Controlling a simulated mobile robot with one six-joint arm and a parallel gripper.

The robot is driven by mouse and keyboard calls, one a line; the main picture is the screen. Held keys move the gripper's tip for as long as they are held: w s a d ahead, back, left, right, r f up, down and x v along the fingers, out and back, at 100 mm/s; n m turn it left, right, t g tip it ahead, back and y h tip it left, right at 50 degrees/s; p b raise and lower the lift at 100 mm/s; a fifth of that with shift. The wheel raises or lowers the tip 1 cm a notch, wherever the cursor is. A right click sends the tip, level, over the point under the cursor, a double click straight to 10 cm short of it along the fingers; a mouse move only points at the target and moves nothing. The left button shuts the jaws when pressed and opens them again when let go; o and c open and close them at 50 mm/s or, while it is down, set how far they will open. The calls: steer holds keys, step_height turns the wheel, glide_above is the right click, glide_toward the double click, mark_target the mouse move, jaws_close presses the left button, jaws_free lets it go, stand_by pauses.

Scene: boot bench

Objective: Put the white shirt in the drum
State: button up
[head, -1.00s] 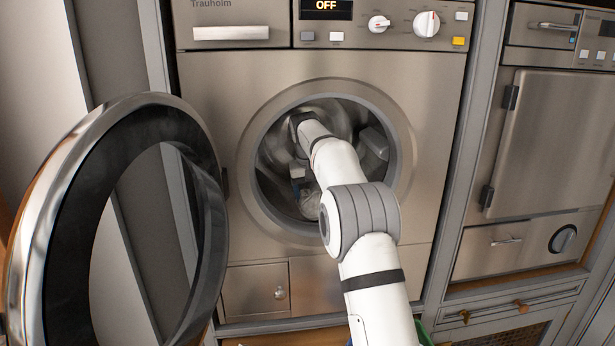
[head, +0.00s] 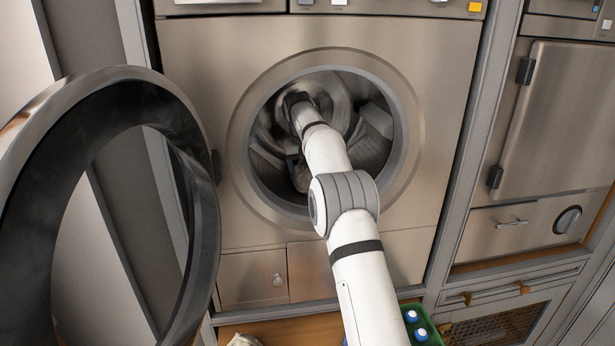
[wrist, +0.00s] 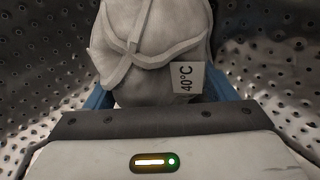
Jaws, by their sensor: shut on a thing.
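The white shirt (wrist: 150,40) shows in the wrist view as a bunched pale bundle with seams and a tag (wrist: 188,80) reading 40°C. My gripper (wrist: 155,98) is shut on it, with a blue finger at each side of the cloth. Perforated metal of the drum (wrist: 270,65) surrounds the bundle in the wrist view. In the head view my arm reaches through the round opening into the drum (head: 272,120).
The round door (head: 205,235) stands wide open at the left of the opening. A small pale thing (head: 243,340) is cut off at the bottom edge.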

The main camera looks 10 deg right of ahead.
steer(key=shift+s, duration=0.1)
steer(key=o, duration=1.1)
steer(key=shift+r, duration=0.1)
steer(key=p+v, duration=0.1)
steer(key=v, duration=0.6)
steer(key=shift+p, duration=0.3)
steer(key=shift+a+r, duration=0.1)
steer(key=shift+r, duration=0.05)
